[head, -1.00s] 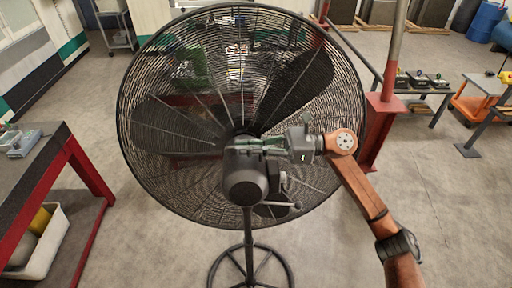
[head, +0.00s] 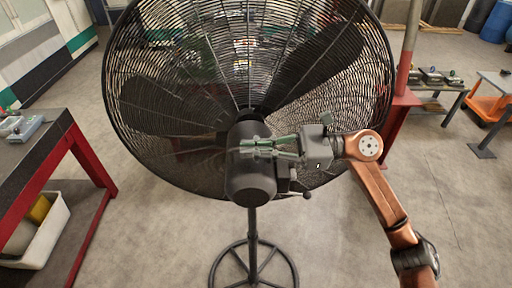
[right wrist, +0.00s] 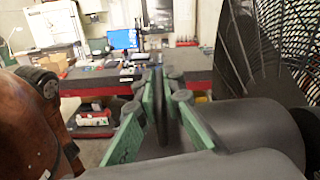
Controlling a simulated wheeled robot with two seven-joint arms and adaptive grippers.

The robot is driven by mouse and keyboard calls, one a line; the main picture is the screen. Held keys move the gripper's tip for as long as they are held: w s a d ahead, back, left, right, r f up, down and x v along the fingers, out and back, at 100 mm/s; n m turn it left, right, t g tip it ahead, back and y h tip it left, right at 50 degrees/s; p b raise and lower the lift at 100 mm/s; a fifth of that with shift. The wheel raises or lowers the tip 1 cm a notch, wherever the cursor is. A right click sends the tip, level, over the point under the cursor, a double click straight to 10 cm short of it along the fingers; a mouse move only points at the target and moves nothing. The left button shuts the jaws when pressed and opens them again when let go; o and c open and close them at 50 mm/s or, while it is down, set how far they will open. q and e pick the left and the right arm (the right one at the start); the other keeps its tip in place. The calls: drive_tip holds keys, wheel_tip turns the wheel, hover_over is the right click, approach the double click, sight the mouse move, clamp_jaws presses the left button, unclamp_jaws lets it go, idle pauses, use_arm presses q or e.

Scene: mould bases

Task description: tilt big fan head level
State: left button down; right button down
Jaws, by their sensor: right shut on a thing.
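The big fan head stands in the middle of the head view, with a round black wire grille (head: 165,95) and a dark motor housing (head: 250,182) facing me. Its top runs out of the picture. My right gripper (head: 247,147) reaches in from the right at the top of the housing. In the right wrist view its green fingers (right wrist: 160,88) are closed on a thin dark upright piece of the fan head (right wrist: 160,125). The housing (right wrist: 262,122) and grille (right wrist: 268,45) show at the right there. My left gripper is not in view.
The fan's pole and ring base (head: 254,272) stand on the grey floor. A dark-topped red bench (head: 40,150) is at the left, with a white bin (head: 45,235) below. A red post (head: 395,125) stands close behind my right arm.

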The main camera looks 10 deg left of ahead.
drive_tip(key=c, duration=2)
unclamp_jaws()
drive_tip(key=shift+c, duration=0.2)
drive_tip(key=shift+w+d, duration=0.1)
drive_tip(key=v, duration=1.2)
